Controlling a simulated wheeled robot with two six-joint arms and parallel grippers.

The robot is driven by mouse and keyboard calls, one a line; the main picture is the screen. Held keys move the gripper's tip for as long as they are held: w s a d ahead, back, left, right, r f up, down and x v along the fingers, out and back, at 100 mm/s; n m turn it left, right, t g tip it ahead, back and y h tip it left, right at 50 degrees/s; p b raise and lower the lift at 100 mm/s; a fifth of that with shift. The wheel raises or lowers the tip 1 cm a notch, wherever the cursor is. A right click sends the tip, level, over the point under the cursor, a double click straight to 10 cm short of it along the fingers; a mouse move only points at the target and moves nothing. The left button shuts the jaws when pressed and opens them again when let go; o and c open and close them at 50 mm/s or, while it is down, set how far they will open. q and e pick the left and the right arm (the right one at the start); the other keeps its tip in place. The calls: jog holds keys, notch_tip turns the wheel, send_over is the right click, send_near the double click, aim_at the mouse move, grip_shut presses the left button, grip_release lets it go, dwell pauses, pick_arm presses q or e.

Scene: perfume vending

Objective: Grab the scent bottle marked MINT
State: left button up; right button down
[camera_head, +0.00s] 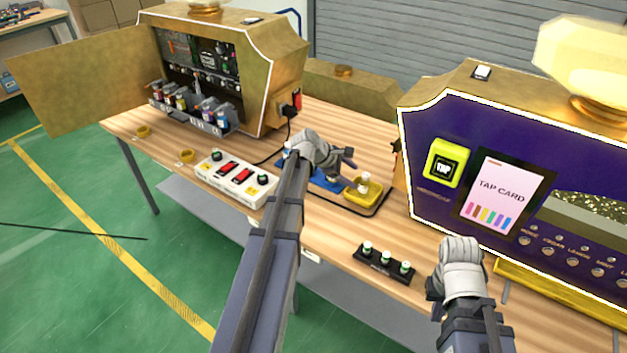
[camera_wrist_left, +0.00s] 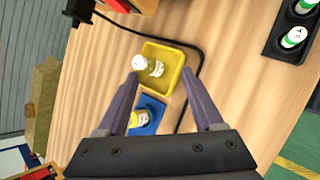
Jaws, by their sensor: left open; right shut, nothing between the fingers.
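A small bottle with a white cap (camera_wrist_left: 148,66) lies tilted in a yellow tray (camera_wrist_left: 179,57); the tray also shows in the head view (camera_head: 373,199). A yellow bottle (camera_wrist_left: 137,118) is in the blue tray (camera_wrist_left: 153,124) beside it, partly hidden by a finger. Several white-capped bottles with green bands (camera_head: 386,257) stand in a black rack (camera_head: 371,264). I cannot read MINT on any bottle. My left gripper (camera_wrist_left: 160,77) is open and empty above the yellow tray, its fingers on either side of the bottle. My right gripper (camera_head: 437,285) is shut and empty, right of the rack.
A purple and gold machine (camera_head: 430,125) with a card screen stands at the right. An open gold cabinet (camera_head: 275,50) holds bottles at the back left. A white switch box (camera_head: 232,187) with a black cable lies on the wooden table (camera_head: 330,225).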

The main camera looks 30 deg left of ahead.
pick_arm(q)
jog(key=w+a+f+n+t+y+b, duration=0.15)
jog(key=a+n, duration=0.25)
jog(key=a, duration=0.4)
jog(key=w+a+f+n+t+b, duration=0.1)
jog(key=a+n+t+b, duration=0.2)
jog(key=a, duration=0.4)
jog(key=w+a+f+n+t+b, duration=0.1)
jog(key=a+n+b, duration=0.1)
jog(key=a+n, duration=0.45)
jog(key=shift+m+g, duration=0.25)
jog(key=shift+m, duration=0.7)
jog(key=shift+a+b+x, duration=0.2)
jog(key=shift+b+x, duration=0.5)
jog(key=shift+x, duration=0.6)
jog(key=shift+a+b+x, duration=0.15)
jog(key=shift+b+x, duration=0.5)
jog(key=shift+x, duration=0.65)
jog(key=shift+a+b+x, duration=0.2)
jog(key=shift+b+x, duration=0.5)
jog(key=shift+x, duration=0.6)
pick_arm(e)
notch_tip(320, 180, down, 13)
pick_arm(q)
grip_shut()
